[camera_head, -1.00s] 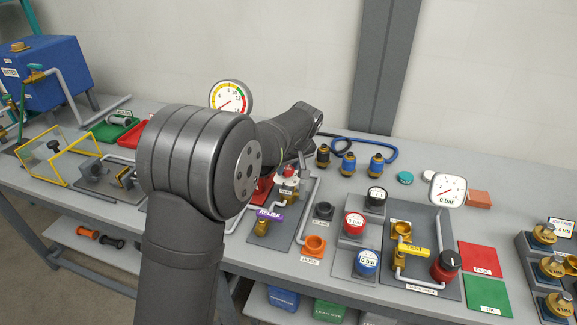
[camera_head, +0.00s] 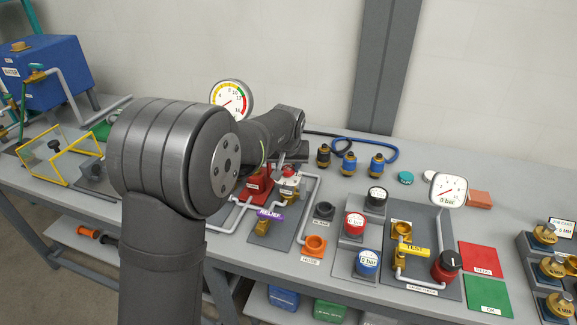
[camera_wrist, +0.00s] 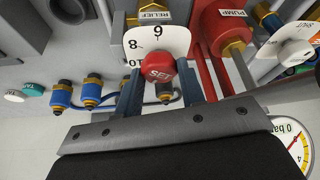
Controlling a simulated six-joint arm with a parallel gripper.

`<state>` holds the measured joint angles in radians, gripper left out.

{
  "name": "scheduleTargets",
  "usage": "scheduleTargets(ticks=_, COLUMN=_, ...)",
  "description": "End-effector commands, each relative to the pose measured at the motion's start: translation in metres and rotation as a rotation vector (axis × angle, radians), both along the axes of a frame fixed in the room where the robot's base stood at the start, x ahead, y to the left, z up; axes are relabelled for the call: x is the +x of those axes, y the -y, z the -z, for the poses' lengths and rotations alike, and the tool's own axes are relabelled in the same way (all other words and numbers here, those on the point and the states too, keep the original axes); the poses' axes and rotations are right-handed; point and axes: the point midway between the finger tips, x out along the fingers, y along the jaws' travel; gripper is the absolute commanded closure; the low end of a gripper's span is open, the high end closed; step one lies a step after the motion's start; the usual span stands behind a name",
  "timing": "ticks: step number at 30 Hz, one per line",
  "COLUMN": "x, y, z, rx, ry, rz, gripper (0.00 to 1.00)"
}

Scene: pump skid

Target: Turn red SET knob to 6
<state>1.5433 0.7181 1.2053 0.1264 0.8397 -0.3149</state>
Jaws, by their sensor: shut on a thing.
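The red SET knob (camera_wrist: 160,69) is in the middle of the wrist view, in front of a white dial plate (camera_wrist: 174,40) with the numbers 6, 8 and 10 showing. The 6 is just above the knob. I cannot make out a pointer mark. My gripper (camera_wrist: 162,80) has one finger on each side of the knob and is shut on it. The knob's lettering is tilted. In the head view my arm and gripper (camera_head: 291,157) are over the relief valve, and the knob is mostly hidden there.
A red pump (camera_head: 257,188) stands close left of the valve, with grey pipes around. Blue couplings (camera_head: 348,164) stand behind to the right. A round gauge (camera_head: 231,98) stands behind the arm.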

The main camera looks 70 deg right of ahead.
Motion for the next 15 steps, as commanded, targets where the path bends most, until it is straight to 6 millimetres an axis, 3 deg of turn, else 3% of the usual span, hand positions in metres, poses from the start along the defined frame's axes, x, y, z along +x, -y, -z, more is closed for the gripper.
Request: scheduleTargets(ticks=15, x=0.0035, y=0.0000, z=-0.0002, rx=0.000, ry=-0.001, rz=0.465, gripper=0.87)
